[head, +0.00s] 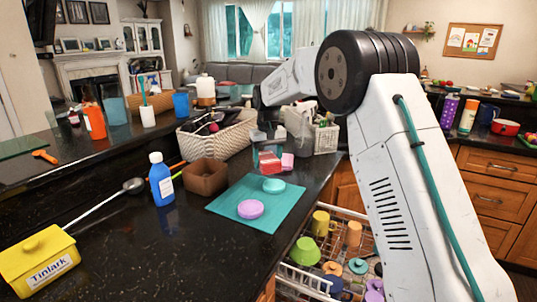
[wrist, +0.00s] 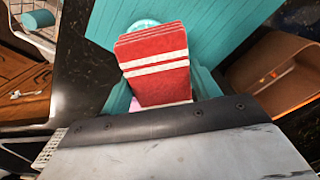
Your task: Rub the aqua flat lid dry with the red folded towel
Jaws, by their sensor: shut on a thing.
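My gripper (wrist: 161,88) is shut on the red folded towel (wrist: 158,60), which has white stripes and sits between the teal fingers. In the head view the towel (head: 270,163) is at the far end of the teal mat, below my gripper (head: 268,148). The aqua flat lid (head: 273,186) lies on the mat, nearer the head camera than the towel, and the two look apart there. In the wrist view the lid (wrist: 145,23) shows just past the towel's top edge, partly hidden by it. I cannot tell how high the towel is above the counter.
A lilac lid (head: 250,209) lies on the teal mat (head: 226,201). A pink item (head: 288,161) is beside the towel. A brown box (head: 207,177) and blue bottle (head: 160,180) stand left of the mat. An open dish rack (head: 316,250) is below the counter.

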